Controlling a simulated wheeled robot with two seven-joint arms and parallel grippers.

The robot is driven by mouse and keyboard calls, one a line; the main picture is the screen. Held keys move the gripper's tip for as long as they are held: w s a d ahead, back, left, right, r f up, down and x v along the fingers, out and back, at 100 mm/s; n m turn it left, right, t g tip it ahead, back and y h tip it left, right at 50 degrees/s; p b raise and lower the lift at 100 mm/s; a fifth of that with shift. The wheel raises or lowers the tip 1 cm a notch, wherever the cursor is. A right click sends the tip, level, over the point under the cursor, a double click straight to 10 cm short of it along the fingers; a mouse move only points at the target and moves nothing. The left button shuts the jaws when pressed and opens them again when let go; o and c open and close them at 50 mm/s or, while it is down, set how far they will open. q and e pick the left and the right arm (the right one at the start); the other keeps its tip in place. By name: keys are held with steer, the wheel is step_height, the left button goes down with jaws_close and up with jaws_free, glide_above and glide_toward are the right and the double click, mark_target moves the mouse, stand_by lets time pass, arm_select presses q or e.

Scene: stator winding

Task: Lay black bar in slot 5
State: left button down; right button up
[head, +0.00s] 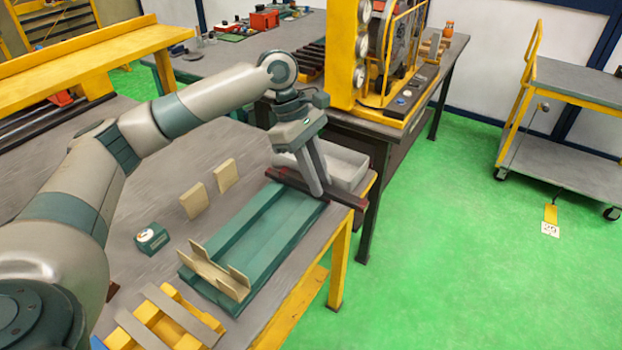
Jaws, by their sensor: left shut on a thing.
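My left gripper (316,188) is pointed down over the far end of the teal tray (262,237) on the near bench. It is shut on a dark bar with reddish ends (345,200), which lies crosswise to the tray and reaches past the bench's right edge. I cannot tell whether the bar touches the tray. Several dark bars (311,62) lie side by side on the far table. No slot marked 5 can be made out. My right gripper is out of view.
A light grey bin (345,168) stands just behind the bar. A beige cradle (213,272) sits at the tray's near end. Two beige plates (193,202) and a small green gauge box (151,238) stand left of the tray. A yellow frame (170,325) is nearest.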

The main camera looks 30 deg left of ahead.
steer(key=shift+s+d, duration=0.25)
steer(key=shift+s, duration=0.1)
arm_select(q)
steer(key=shift+s+d, duration=0.1)
steer(key=shift+s, duration=0.05)
steer(key=s+d+r+m+g+y+p, duration=0.1)
steer(key=s+d+m+g+y+p, duration=0.1)
steer(key=s+m+p, duration=0.2)
steer(key=s+d+r+m+g+y+p, duration=0.1)
steer(key=s+d+m+g+y+p, duration=0.1)
steer(key=s+m, duration=0.6)
steer(key=d+m+p, duration=0.1)
steer(key=m+p, duration=0.1)
steer(key=m, duration=0.3)
steer(key=shift+r+y, duration=0.3)
steer(key=shift+r, duration=0.05)
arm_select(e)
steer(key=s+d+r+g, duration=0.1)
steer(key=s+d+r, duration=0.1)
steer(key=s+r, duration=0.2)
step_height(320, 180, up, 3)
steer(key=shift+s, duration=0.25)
arm_select(q)
steer(key=shift+d, duration=0.1)
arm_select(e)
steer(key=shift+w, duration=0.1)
